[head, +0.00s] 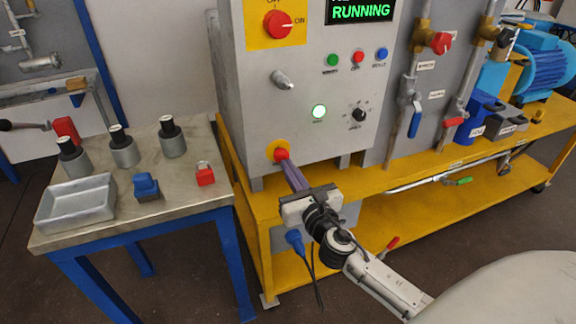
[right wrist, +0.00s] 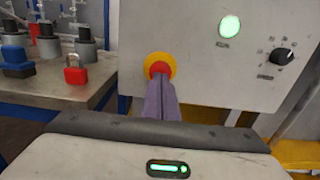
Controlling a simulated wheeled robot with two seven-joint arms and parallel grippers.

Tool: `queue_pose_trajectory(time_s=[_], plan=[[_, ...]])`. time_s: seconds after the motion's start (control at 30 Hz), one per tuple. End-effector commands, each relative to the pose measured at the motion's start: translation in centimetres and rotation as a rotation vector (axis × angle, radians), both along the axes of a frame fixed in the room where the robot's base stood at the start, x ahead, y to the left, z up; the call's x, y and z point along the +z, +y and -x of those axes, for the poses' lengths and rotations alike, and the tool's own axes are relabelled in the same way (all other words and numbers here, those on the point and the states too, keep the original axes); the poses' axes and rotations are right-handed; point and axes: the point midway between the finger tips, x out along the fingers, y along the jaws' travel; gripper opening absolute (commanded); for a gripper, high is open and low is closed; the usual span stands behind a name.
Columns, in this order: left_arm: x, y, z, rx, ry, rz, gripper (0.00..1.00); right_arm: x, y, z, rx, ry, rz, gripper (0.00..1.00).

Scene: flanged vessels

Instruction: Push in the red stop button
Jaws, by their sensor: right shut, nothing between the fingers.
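The red stop button (head: 281,154) sits on a round yellow plate low on the grey control panel (head: 330,95). In the right wrist view the red button (right wrist: 159,69) shows in its yellow ring, its lower part hidden behind my fingers. My right gripper (head: 287,165) is shut and empty, its purple fingers pointing at the button. The fingertips are at the button's face; I cannot tell whether they touch it. A display at the top of the panel (head: 361,11) reads RUNNING in green. My left gripper is not in view.
Above the button are a metal knob (head: 283,80), a lit green lamp (head: 319,112) and a black selector (head: 358,115). A side table (head: 120,222) at left holds a tray, several vessels and a red padlock (head: 205,174). Pipes and valves stand at right.

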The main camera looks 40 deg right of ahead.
Motion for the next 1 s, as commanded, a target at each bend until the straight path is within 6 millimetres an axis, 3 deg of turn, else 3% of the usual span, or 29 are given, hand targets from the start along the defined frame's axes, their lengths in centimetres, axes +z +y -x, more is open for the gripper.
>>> queue_pose_trajectory(time_s=[0.13,0.53,0.77,1.0], plan=[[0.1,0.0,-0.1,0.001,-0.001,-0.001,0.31,0.0,-0.2,-1.0,0.0,0.0,-0.001,0.0],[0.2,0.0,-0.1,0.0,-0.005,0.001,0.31,0.0,-0.3,-1.2,0.0,0.0,0.0,0.0],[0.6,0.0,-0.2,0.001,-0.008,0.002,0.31,0.2,-0.8,-3.2,0.0,-0.002,0.0,0.0],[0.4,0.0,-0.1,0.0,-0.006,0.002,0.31,0.2,-0.8,-3.3,0.001,-0.004,0.0,0.0]])
